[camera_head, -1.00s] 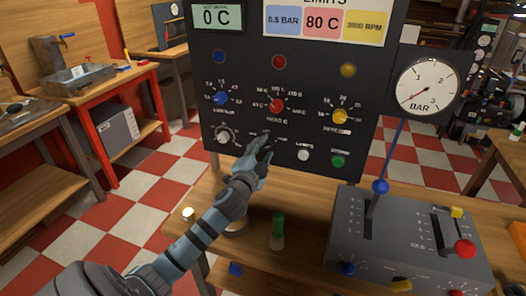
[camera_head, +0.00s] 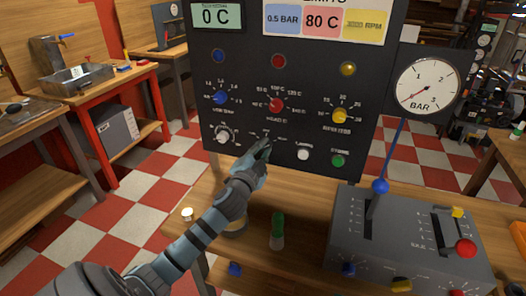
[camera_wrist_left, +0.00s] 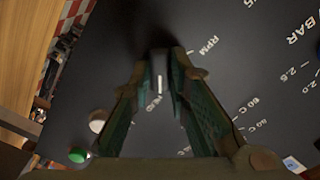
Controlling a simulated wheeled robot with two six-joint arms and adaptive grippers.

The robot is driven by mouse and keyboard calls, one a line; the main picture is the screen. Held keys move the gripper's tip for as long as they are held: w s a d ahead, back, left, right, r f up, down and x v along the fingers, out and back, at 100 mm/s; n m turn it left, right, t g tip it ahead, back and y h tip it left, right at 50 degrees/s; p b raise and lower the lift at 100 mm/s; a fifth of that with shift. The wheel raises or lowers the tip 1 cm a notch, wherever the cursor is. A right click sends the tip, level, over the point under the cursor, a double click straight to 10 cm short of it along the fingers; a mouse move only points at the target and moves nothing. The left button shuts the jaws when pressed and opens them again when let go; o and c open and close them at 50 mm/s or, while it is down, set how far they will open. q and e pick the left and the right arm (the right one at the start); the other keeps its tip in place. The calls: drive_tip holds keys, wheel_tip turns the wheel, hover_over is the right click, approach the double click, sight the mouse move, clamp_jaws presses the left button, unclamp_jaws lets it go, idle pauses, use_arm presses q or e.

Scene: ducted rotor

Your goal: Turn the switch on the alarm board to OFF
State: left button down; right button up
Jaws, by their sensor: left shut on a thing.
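The dark alarm board (camera_head: 232,52) stands upright behind the wooden table. My left gripper (camera_head: 263,147) is at the board's lower middle, its fingers pointing into the panel. In the left wrist view the gripper (camera_wrist_left: 160,62) is shut on a dark switch (camera_wrist_left: 159,85) with a white pointer line. Labels such as RPM are printed around the switch. In the head view the fingers hide the switch, and I cannot read its setting or find the word OFF. My right gripper is not in view.
Beside the gripper are a black-and-white knob (camera_head: 223,135), a white button (camera_head: 303,154) and a green button (camera_head: 338,160). Blue (camera_head: 220,97), red (camera_head: 276,105) and yellow (camera_head: 340,116) knobs sit above. A grey lever box (camera_head: 345,245) stands at front right.

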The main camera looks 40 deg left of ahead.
use_arm(q)
drive_tip(key=n+b, duration=0.2)
drive_tip(key=n, duration=0.8)
drive_tip(key=shift+a+f, duration=0.1)
drive_tip(key=shift+f, duration=0.05)
drive_tip(key=shift+n, duration=0.3)
drive_tip(key=c, duration=1.5)
unclamp_jaws()
drive_tip(key=shift+c, duration=0.2)
drive_tip(key=shift+s, duration=0.15)
drive_tip(key=v, duration=1.2)
